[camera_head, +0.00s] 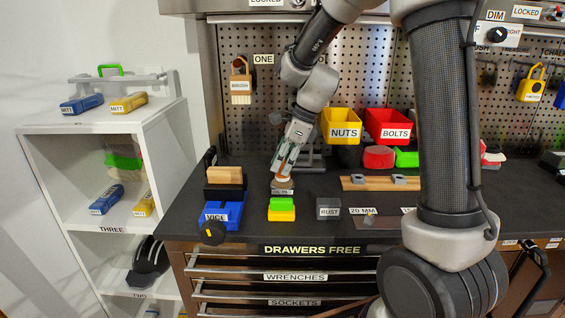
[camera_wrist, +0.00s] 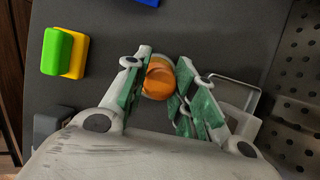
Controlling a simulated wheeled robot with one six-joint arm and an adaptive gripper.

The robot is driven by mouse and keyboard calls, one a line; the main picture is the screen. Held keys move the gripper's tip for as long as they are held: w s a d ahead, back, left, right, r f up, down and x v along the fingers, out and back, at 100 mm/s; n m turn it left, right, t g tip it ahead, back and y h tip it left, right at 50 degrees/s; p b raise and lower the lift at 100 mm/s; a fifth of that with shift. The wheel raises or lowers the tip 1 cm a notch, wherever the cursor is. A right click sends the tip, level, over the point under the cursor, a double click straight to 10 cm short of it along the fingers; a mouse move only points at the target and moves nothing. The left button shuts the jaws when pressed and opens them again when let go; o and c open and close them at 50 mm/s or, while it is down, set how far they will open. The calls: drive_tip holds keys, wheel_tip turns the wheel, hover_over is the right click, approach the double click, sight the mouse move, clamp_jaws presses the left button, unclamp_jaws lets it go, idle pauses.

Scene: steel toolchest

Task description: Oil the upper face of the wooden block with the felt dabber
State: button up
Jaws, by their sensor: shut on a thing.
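The wooden block (camera_head: 224,174) is pale. It sits at the left of the bench, held in the dark jaws of the blue vice (camera_head: 222,214), with its upper face bare. My gripper (camera_head: 284,170) points down at the bench to the right of the block. It is shut on an orange round-topped handle, which I take for the felt dabber (camera_wrist: 157,80); the handle shows between the green finger pads in the wrist view. The dabber's lower end is at a small labelled holder (camera_head: 283,187) on the bench. The felt itself is hidden, and I cannot tell if it touches.
A green and yellow block (camera_head: 282,209) and a grey RUST block (camera_head: 328,208) stand at the front. The NUTS bin (camera_head: 341,125) and BOLTS bin (camera_head: 387,126) are behind, right. A brush (camera_head: 240,85) hangs on the pegboard. Bench between vice and gripper is clear.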

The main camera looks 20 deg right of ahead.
drive_tip(key=shift+f, duration=0.6)
idle(1.4)
drive_tip(key=shift+r, duration=0.1)
drive_tip(key=shift+r, duration=3.45)
